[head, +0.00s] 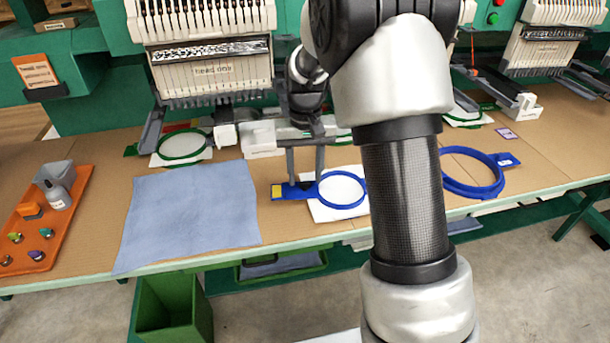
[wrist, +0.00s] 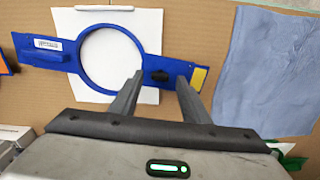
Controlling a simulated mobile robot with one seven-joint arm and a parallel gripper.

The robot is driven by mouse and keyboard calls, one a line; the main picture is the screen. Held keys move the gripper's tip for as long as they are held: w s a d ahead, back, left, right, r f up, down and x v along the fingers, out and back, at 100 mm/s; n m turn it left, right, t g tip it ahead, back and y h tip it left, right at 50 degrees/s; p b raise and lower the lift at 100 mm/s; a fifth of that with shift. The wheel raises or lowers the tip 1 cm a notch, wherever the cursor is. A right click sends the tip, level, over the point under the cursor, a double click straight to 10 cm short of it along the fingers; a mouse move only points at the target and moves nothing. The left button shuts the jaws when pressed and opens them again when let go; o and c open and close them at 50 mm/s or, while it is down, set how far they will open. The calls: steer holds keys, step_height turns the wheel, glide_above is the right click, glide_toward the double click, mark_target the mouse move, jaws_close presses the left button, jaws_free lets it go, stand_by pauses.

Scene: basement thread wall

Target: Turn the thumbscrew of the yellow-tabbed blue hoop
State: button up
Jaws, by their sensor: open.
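The yellow-tabbed blue hoop (head: 367,196) lies flat on the table over a white sheet, its yellow tab (head: 279,191) pointing left. In the wrist view the hoop (wrist: 84,40) has its yellow tab (wrist: 199,79) on the right and a label on the opposite arm. The dark thumbscrew (wrist: 160,76) sits on the bracket between the ring and the yellow tab. My gripper (head: 305,181) is open and points down over this bracket. In the wrist view my gripper's fingertips (wrist: 160,77) stand either side of the thumbscrew; I cannot tell whether they touch it.
A blue cloth (head: 190,215) lies left of the hoop. Another blue hoop (head: 446,180) lies to the right. An orange tray (head: 45,252) with small items is at far left. An embroidery machine head (head: 210,75) stands behind, with a green hoop (head: 160,147) below left.

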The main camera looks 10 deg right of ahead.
mark_target(305, 182)
step_height(305, 182, up, 16)
steer(key=p, duration=0.3)
steer(key=shift+r, duration=0.1)
steer(key=s+r+t, duration=0.3)
steer(key=s+r, duration=0.4)
steer(key=s, duration=0.7)
steer(key=s+f+n+t, duration=0.1)
steer(key=s+f+t, duration=0.1)
steer(key=s, duration=0.9)
step_height(305, 182, up, 14)
steer(key=p, duration=1.4)
steer(key=shift+s+t, duration=0.3)
steer(key=shift+s, duration=0.1)
steer(key=shift+f, duration=0.1)
